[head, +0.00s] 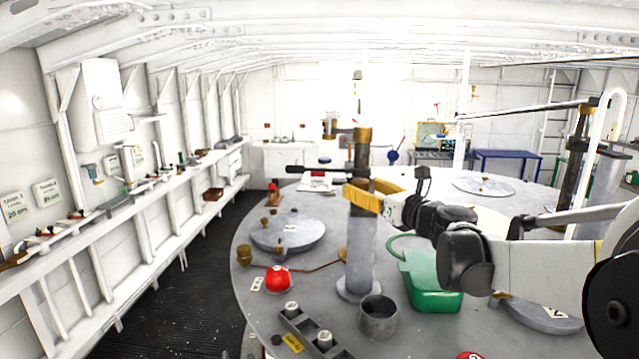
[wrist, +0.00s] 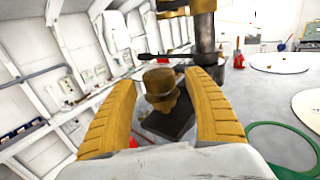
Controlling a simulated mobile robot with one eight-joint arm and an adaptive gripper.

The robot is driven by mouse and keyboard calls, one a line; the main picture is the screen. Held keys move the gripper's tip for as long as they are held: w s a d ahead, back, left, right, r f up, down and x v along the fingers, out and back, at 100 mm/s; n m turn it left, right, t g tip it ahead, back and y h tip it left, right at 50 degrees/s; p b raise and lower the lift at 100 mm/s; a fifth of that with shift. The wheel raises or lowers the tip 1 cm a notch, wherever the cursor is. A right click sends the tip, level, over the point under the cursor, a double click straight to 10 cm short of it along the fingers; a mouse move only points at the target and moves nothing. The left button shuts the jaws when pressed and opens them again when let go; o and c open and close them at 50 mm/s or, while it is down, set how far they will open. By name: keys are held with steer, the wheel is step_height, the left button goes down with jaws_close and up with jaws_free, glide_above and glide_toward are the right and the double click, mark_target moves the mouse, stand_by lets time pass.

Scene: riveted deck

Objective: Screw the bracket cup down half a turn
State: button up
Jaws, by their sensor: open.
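A tall grey post (head: 360,255) stands on the round grey table, with a dark upper rod and a brass collar (head: 363,135). A short bracket with a small brass cup (head: 330,130) juts left from its top; brass parts of it also show at the top of the wrist view (wrist: 172,6). My gripper (head: 352,190) has yellow fingers pointing left beside the post, below the bracket. In the wrist view the fingers are spread, and a stepped brass knob (wrist: 160,84) appears between their tips. I cannot tell whether it is the cup or whether they touch it.
A black handle (head: 303,169) sticks out left of the post. The table holds a grey disc (head: 288,232), a red dome (head: 277,279), a green can (head: 430,283), an open grey pot (head: 378,318) and a dark block with pegs (head: 308,335).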

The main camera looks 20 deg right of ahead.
steer(key=shift+w+a+r, duration=0.1)
steer(key=shift+w+r, duration=0.05)
steer(key=shift+w, duration=0.25)
steer(key=shift+w+a+f, duration=0.1)
steer(key=shift+w+f, duration=0.1)
steer(key=shift+w, duration=0.25)
steer(key=shift+s+r, duration=0.1)
steer(key=shift+s, duration=0.1)
steer(key=c, duration=1.2)
steer(key=shift+h, duration=0.3)
steer(key=m+h, duration=0.2)
steer(key=m+h+b, duration=0.1)
steer(key=h, duration=0.2)
steer(key=m+h, duration=0.2)
steer(key=h, duration=0.1)
steer(key=shift+a+m+b, duration=0.25)
steer(key=shift+m+b, duration=0.05)
steer(key=shift+b, duration=0.05)
steer(key=m+g+h, duration=0.1)
steer(key=h, duration=0.1)
steer(key=m+g+h+b, duration=0.1)
steer(key=m+h, duration=0.1)
steer(key=shift+w+d+h, duration=0.1)
steer(key=shift+h, duration=0.2)
steer(key=shift+d+m+g+h+b, duration=0.1)
steer(key=shift+m+g+h+b, duration=0.25)
steer(key=shift+m+g+h, duration=0.65)
